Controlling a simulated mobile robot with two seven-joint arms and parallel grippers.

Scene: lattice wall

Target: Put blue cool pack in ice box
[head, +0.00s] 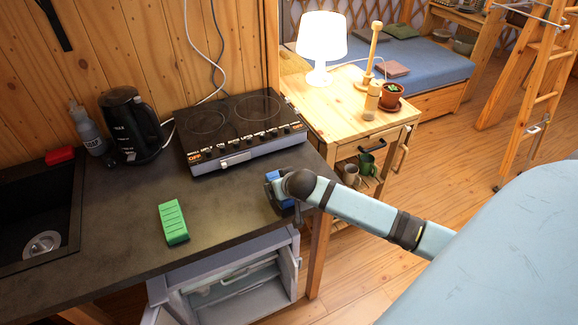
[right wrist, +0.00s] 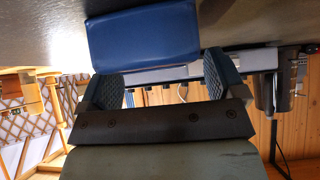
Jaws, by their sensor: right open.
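The blue cool pack (head: 272,177) lies on the dark counter near its right edge, partly hidden behind my right gripper (head: 284,190). In the right wrist view the blue cool pack (right wrist: 143,38) fills the space just ahead of the fingertips. There my right gripper (right wrist: 163,75) is open, with its two fingers apart; I cannot tell whether they touch the pack. The ice box (head: 222,258) appears to be the grey-white cabinet under the counter, with its front open and pale shelves or drawers inside. My left gripper is in neither view.
A green ridged block (head: 173,222) lies on the counter (head: 115,235). A cooktop (head: 245,125), black kettle (head: 130,125), soap bottle (head: 87,130) and sink (head: 40,215) are behind and left. A wooden side table (head: 340,115) with a lamp (head: 321,45) stands beyond the counter's right edge.

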